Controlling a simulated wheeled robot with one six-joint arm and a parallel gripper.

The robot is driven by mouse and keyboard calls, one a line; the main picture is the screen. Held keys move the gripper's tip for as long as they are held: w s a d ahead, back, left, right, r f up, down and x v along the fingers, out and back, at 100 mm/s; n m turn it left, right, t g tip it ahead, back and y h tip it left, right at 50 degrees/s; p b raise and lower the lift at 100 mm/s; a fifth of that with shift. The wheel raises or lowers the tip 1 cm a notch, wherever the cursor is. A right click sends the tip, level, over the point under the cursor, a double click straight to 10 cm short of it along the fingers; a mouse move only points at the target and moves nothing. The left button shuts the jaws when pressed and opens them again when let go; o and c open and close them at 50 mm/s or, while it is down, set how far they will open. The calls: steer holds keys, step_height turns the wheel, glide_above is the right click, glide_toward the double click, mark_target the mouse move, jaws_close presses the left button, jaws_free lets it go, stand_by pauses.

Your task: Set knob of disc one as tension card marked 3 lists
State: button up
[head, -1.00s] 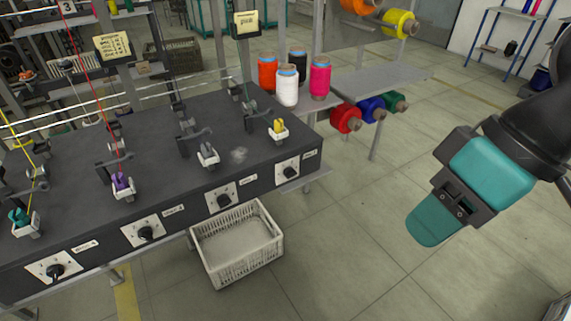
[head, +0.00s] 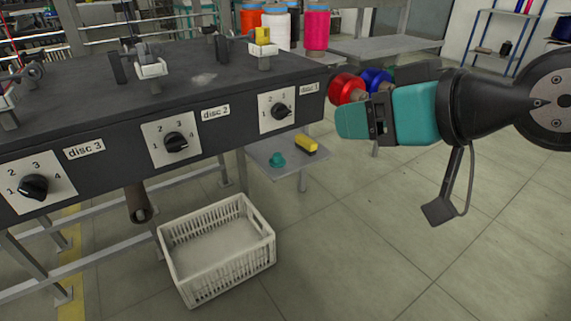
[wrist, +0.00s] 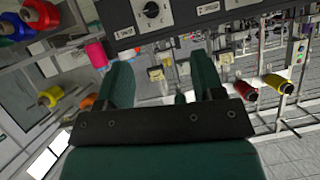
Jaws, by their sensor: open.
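The disc 1 knob (head: 281,111) is a black knob on a pale plate at the right end of the dark bench front, beside its "disc 1" label (head: 309,89). Its pointer direction is too small to read surely. In the wrist view the knob (wrist: 151,10) shows at the top edge, beyond the fingers. My gripper (head: 350,121), teal with dark parts, is to the right of the knob, apart from it. In the wrist view its two fingers (wrist: 162,78) are spread with nothing held between them. The tension card marked 3 is not visible now.
Disc 2 (head: 176,142) and disc 3 (head: 33,187) knobs are further left. Red (head: 346,89) and blue spools are behind my gripper. A low shelf (head: 266,150) holds a teal and a yellow thing. A white basket (head: 224,290) stands on the floor. Floor at the right is clear.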

step_height(320, 180, down, 7)
steer(key=w+t+y+b, duration=0.1)
steer(key=w+t+b, duration=0.15)
steer(key=b, duration=0.65)
steer(key=t+y+p, duration=0.1)
steer(key=t+p, duration=0.2)
steer(key=p, duration=0.9)
glide_toward(285, 114)
steer(key=w, duration=0.1)
steer(key=p+x, duration=0.1)
steer(key=x, duration=0.1)
steer(key=p+x, duration=0.2)
steer(key=x, duration=0.1)
steer(key=p+x, duration=0.2)
steer(key=shift+a+r, duration=0.3)
steer(key=shift+a, duration=0.05)
steer(key=shift+w+a+f+p, duration=0.25)
steer(key=shift+w+a+p, duration=0.15)
steer(key=shift+w+p, duration=0.25)
steer(key=c, duration=0.9)
